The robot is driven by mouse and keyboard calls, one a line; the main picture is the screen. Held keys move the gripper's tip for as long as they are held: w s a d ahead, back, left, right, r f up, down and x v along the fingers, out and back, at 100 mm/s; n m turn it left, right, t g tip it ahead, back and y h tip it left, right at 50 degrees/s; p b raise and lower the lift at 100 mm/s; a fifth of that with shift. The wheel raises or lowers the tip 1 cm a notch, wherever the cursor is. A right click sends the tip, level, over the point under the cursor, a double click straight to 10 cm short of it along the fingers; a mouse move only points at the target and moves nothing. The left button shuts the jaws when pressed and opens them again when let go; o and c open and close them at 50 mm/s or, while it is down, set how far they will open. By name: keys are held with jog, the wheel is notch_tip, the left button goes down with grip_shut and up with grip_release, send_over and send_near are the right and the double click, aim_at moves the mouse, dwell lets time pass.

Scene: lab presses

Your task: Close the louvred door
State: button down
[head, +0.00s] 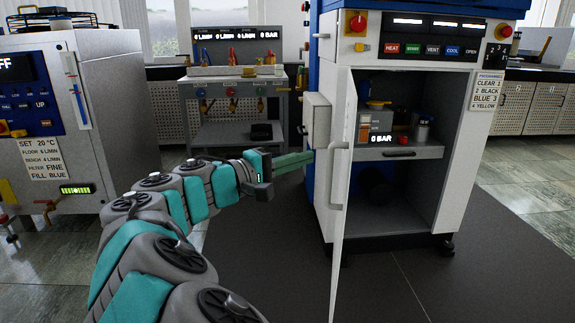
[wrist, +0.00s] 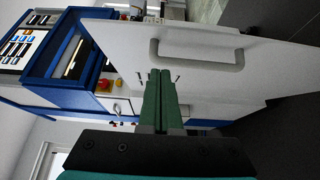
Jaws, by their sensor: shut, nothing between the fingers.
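A white door (head: 345,200) stands open on the front of the press cabinet, seen nearly edge-on in the head view. Its outer face (wrist: 270,62) fills much of the wrist view and looks plain; I make out no louvres on it. A grey bar handle (head: 336,175) is on that face, and it also shows in the wrist view (wrist: 197,47). My gripper (head: 311,156) is shut and empty, left of the door on its outer side. In the wrist view its green fingers (wrist: 160,73) point at the door, beside the handle. I cannot tell whether they touch it.
The open cabinet (head: 400,190) holds a shelf with small equipment and a 0 BAR display. A grey box (head: 317,121) sticks out from the cabinet's left side. A bench with tools (head: 235,95) stands behind, and a control cabinet (head: 115,100) at left. Dark floor (head: 280,270) below is clear.

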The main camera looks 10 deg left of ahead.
aim_at(330, 156)
jog(key=x, duration=0.3)
jog(key=shift+w+d+f, duration=0.1)
jog(key=shift+w+d, duration=0.05)
jog(key=shift+d, duration=0.15)
jog(key=d, duration=0.3)
jog(key=shift+w+d, duration=0.1)
jog(key=shift+d, duration=0.35)
jog(key=shift+d+b, duration=0.15)
jog(key=shift+b, duration=0.15)
